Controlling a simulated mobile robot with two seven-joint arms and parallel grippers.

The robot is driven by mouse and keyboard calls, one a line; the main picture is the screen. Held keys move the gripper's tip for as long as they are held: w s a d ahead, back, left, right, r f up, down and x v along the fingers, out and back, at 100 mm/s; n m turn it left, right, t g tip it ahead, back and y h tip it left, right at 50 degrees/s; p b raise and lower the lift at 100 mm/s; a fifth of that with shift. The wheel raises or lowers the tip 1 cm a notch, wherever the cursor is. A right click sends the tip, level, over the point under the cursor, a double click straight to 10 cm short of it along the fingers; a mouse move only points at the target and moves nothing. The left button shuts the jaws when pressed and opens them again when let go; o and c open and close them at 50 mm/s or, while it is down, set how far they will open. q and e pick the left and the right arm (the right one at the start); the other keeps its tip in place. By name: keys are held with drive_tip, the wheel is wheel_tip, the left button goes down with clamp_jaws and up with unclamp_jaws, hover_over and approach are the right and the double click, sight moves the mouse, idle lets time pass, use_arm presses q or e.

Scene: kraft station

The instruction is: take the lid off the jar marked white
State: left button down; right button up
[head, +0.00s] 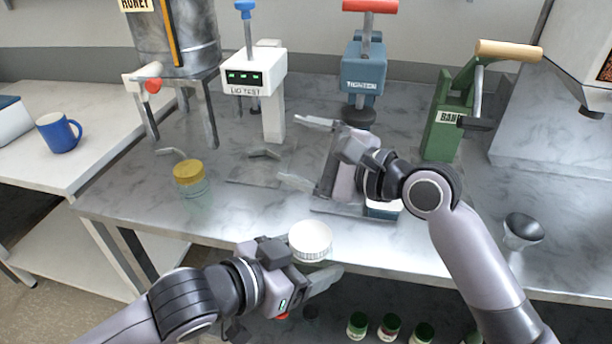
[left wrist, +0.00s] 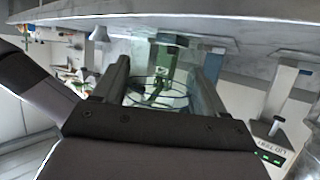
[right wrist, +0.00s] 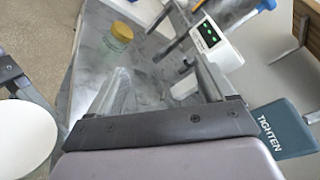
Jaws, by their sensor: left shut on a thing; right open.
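A clear glass jar (left wrist: 160,92) stands between the fingers of my left gripper (left wrist: 166,75), which is shut on it. A ribbed white lid (head: 310,240) shows above my left gripper (head: 308,268) in the head view, in front of the table's front edge. The lid also shows as a large white disc in the right wrist view (right wrist: 22,140). The lid appears seated on the held jar; the glass below it is mostly hidden in the head view. My right gripper (head: 305,152) is open and empty above the table, behind the lid. No marking on the jar is readable.
A yellow-lidded jar (head: 190,180) stands on the table at left. The lid test device (head: 254,85), blue tighten press (head: 364,70) and green press (head: 448,130) stand along the back. A small dark funnel-like cup (head: 522,230) is at right. Several green-capped jars (head: 390,325) sit below the front edge.

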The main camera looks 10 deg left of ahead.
drive_tip(key=s+a+n+g+h, duration=0.2)
drive_tip(key=s+a+n+g, duration=0.2)
drive_tip(key=a+g, duration=0.1)
wheel_tip(320, 180, up, 3)
drive_tip(key=n+g+h, duration=0.2)
drive_tip(key=n+h, duration=0.2)
drive_tip(key=h, duration=0.9)
hover_over(306, 234)
drive_tip(key=shift+f, duration=0.2)
wheel_tip(306, 234, down, 8)
drive_tip(key=shift+r, duration=0.25)
drive_tip(key=shift+c, duration=0.3)
